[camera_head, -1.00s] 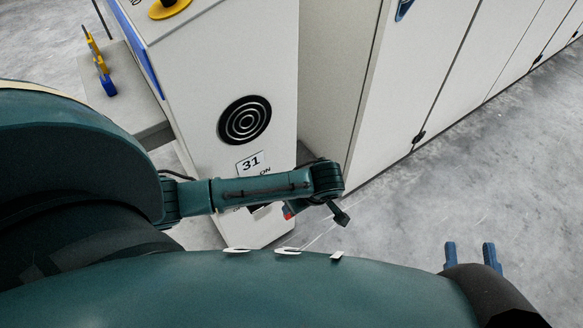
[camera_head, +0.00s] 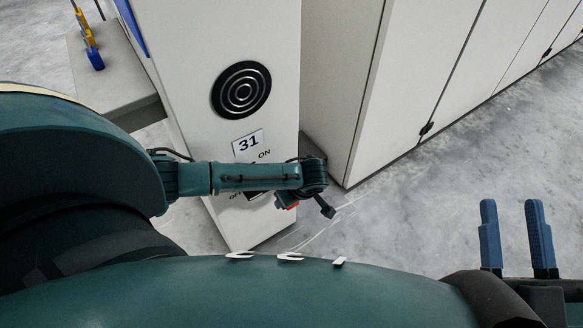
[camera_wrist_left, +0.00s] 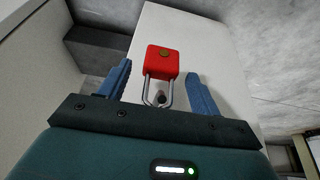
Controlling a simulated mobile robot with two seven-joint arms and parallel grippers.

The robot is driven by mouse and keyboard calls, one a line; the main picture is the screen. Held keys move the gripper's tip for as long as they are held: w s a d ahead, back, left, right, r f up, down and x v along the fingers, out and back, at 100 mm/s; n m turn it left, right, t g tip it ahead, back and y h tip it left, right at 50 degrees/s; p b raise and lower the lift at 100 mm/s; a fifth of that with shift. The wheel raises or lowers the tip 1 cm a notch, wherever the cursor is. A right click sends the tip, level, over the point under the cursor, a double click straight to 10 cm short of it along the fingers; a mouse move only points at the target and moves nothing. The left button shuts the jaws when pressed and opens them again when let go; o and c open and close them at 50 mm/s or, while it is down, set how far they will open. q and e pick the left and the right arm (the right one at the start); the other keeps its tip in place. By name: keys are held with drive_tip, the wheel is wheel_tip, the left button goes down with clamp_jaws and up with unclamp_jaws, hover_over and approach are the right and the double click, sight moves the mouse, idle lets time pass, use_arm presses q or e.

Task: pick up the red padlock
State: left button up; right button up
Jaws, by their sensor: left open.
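The red padlock (camera_wrist_left: 163,62) shows in the left wrist view with its metal shackle pointing toward my left gripper (camera_wrist_left: 158,70). The gripper is open, with one blue finger on each side of the padlock and gaps between. A small dark round part sits at the shackle's loop; I cannot tell whether the shackle passes through anything. In the head view a sliver of the padlock (camera_head: 292,206) shows below my left wrist, and the left fingers are hidden. My right gripper (camera_head: 511,206) is at the lower right, its blue fingers apart and empty.
A pale machine panel (camera_head: 190,100) carries a round black grille (camera_head: 241,89) and a "31" label (camera_head: 248,145) above ON and OFF lettering. Tall pale cabinets (camera_head: 430,90) stand to its right. A grey ledge (camera_head: 120,75) lies at the left. The floor at the right is clear.

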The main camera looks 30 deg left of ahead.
use_arm(q)
drive_tip(key=c, duration=1.1)
use_arm(e)
drive_tip(key=shift+r, duration=0.15)
use_arm(q)
drive_tip(key=shift+r, duration=0.1)
use_arm(e)
drive_tip(key=shift+r, duration=0.1)
